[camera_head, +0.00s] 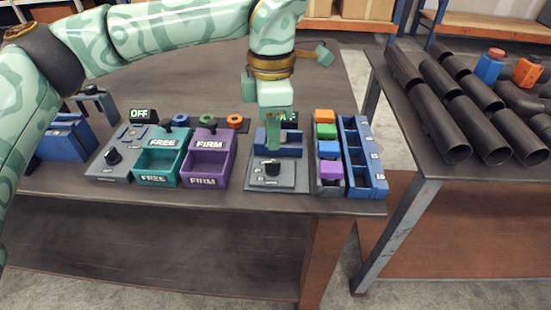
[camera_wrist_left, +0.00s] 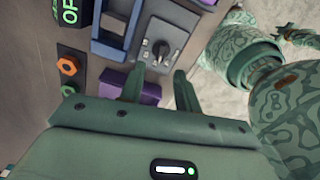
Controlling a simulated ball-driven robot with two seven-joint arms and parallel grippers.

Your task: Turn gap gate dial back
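The gap gate dial (camera_head: 271,166) is a dark knob with a light mark on a grey panel (camera_head: 262,182), in front of a blue gate frame (camera_head: 290,150). In the left wrist view the dial (camera_wrist_left: 161,49) shows just beyond my fingertips. My left gripper (camera_wrist_left: 158,72) is open, its two green fingers apart with nothing between them. In the head view the left gripper (camera_head: 273,146) hangs pointing down over the gate frame, behind and above the dial, and hides part of the frame. The two do not appear to touch. My right gripper is not in view.
Left of the panel stand a purple FIRM tray (camera_head: 208,168) and a teal FREE tray (camera_head: 158,167). Coloured blocks (camera_head: 325,132) and a blue rack (camera_head: 365,174) stand right. Dark pipes (camera_head: 440,121) lie on another table.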

